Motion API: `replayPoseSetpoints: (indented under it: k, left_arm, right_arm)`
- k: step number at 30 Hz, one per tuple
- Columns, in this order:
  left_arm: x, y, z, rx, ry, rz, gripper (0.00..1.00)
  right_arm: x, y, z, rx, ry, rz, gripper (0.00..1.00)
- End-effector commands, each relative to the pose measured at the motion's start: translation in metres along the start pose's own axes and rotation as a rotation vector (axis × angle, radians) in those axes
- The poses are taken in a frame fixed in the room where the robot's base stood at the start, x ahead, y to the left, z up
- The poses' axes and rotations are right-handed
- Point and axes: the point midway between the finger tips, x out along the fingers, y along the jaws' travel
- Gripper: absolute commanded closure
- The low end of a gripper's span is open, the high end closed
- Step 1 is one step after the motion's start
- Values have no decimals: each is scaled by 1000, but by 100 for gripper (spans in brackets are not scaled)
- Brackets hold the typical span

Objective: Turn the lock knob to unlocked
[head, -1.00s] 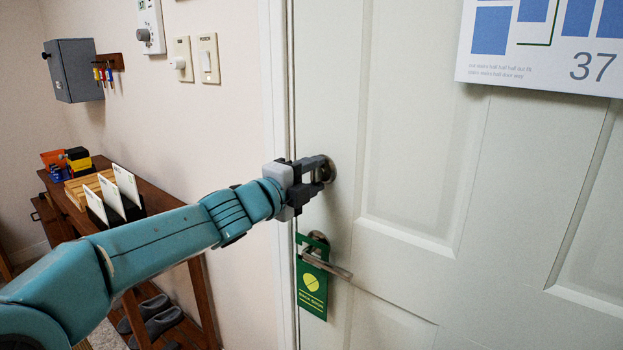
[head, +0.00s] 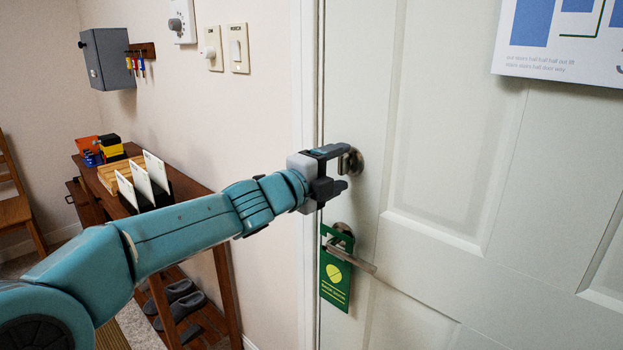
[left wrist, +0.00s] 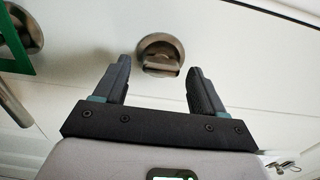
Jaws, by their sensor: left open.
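The lock knob (head: 356,163) is a round metal plate with a raised thumbturn on the pale door, above the lever handle. In the left wrist view the knob (left wrist: 161,52) shows ahead, with its thumbturn lying across the gap between my fingertips. My left gripper (head: 346,169) is open at the knob, one finger above the other in the head view. In the left wrist view its fingers (left wrist: 160,66) stand either side of the knob, apart from the thumbturn as far as I can see. The upper finger partly hides the knob in the head view. My right gripper is out of view.
A lever handle (head: 352,257) with a green hanger (head: 335,278) is just below my gripper. A wooden console table (head: 205,187) with card holders stands left along the wall. Switches (head: 238,48) and a grey key box (head: 107,58) are on the wall.

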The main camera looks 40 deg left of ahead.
Motion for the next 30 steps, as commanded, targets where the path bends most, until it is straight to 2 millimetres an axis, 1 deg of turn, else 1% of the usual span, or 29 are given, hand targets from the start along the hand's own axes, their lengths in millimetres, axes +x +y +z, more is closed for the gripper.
replayPoseSetpoints:
  k: [5, 9, 12, 15, 18, 21, 24, 30]
  left_arm:
    - [-42, -3, 1, 2, -5, -2, 30]
    - [-80, -3, 1, 2, -5, -1, 30]
    - [-106, -3, 1, 2, -6, -1, 30]
    - [-126, -2, 1, 2, -5, -1, 30]
    - [-141, -2, 1, 2, -5, -1, 30]
    - [-150, -1, 0, 2, -2, 0, 30]
    - [-153, 0, 0, 1, 0, -1, 30]
    - [-153, 0, 0, 1, 1, -1, 30]
  right_arm:
    - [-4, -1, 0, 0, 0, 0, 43]
    - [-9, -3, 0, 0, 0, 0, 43]
    - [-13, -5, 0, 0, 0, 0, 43]
    - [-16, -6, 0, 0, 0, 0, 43]
    - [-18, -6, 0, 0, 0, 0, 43]
    - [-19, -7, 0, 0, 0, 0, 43]
    - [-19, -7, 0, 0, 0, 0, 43]
    - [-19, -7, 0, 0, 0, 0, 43]
